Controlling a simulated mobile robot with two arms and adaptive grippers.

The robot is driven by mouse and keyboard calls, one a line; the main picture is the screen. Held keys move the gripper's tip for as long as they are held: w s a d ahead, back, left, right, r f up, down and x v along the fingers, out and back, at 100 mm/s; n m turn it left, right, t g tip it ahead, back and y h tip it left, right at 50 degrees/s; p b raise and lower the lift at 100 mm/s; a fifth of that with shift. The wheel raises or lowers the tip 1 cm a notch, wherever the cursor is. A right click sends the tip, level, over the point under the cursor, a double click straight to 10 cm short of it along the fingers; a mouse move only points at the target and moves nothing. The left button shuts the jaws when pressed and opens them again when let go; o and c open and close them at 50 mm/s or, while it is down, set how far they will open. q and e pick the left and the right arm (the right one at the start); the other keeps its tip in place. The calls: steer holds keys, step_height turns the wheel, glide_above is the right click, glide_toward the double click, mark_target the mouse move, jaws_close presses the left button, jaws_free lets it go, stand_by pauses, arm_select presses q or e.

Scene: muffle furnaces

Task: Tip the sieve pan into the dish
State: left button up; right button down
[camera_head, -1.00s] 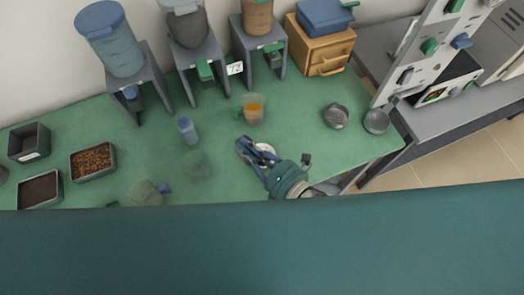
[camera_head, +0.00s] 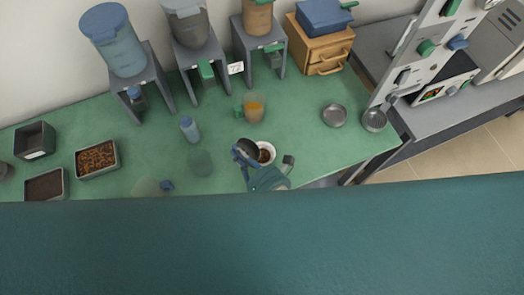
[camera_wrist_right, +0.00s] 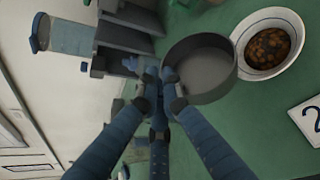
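The sieve pan (camera_head: 246,147) is a round dark grey pan. It is held by its edge in my right gripper (camera_head: 247,163), just left of the dish. In the right wrist view the pan (camera_wrist_right: 205,82) looks tilted, and the part of its inside that shows looks empty. The gripper's fingertips (camera_wrist_right: 170,84) are closed at its near side. The white dish (camera_head: 273,148) stands on the green table and holds brown pellets. In the right wrist view the dish (camera_wrist_right: 243,45) is right beside the pan's rim; whether they touch cannot be told. My left gripper is not in view.
A beaker with orange contents (camera_head: 254,107) stands behind the dish. Two round metal pans (camera_head: 334,115) (camera_head: 374,120) lie to the right. Trays (camera_head: 97,159) are farther left; dispensers on grey stands (camera_head: 150,80) line the back.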

steer(key=shift+s+a+f+n+h, duration=0.1)
steer(key=shift+a+f+n+h, duration=0.4)
steer(key=shift+f+n+h, duration=0.3)
steer(key=shift+a+f+n, duration=0.2)
steer(key=shift+f+n, duration=0.3)
steer(key=shift+n, duration=0.1)
steer(key=shift+h, duration=0.3)
steer(key=shift+s+f, duration=0.1)
steer(key=shift+f, duration=0.05)
steer(key=shift+a+f+n+h, duration=0.2)
steer(key=shift+f+n+h, duration=0.5)
steer(key=shift+f+n, duration=0.25)
steer(key=shift+t, duration=0.3)
